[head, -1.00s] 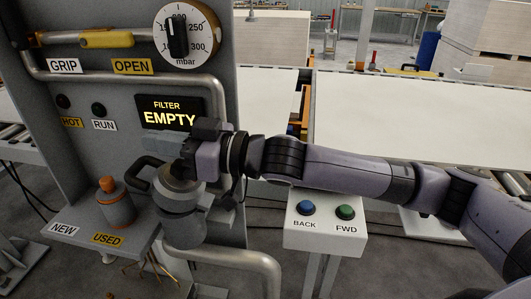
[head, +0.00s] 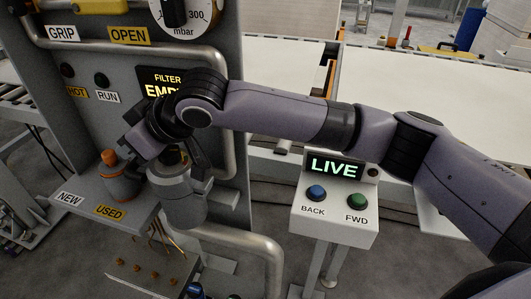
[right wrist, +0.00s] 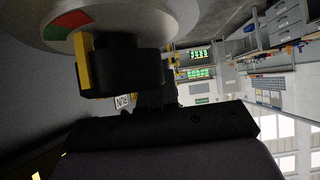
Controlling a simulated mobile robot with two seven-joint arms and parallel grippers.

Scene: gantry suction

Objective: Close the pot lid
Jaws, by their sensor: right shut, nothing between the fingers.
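The grey pot (head: 182,203) is a cylinder fixed at the panel, right of the small shelf. Its upper part is partly hidden by my right gripper and wrist, so I cannot tell how the lid sits. My right gripper (head: 124,150) is shut and empty, pointing down and left, above and left of the pot top. In the right wrist view, a pale round surface with a red and green ring (right wrist: 75,22) lies close to the gripper; I cannot tell whether they touch. My left gripper is out of view.
An orange-topped grey canister (head: 119,182) stands on the shelf (head: 140,213), close below the gripper. The filter display (head: 158,84) is partly covered by my arm. A button box (head: 334,222) with a LIVE display (head: 334,167) stands right. A pipe (head: 255,243) curves below the pot.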

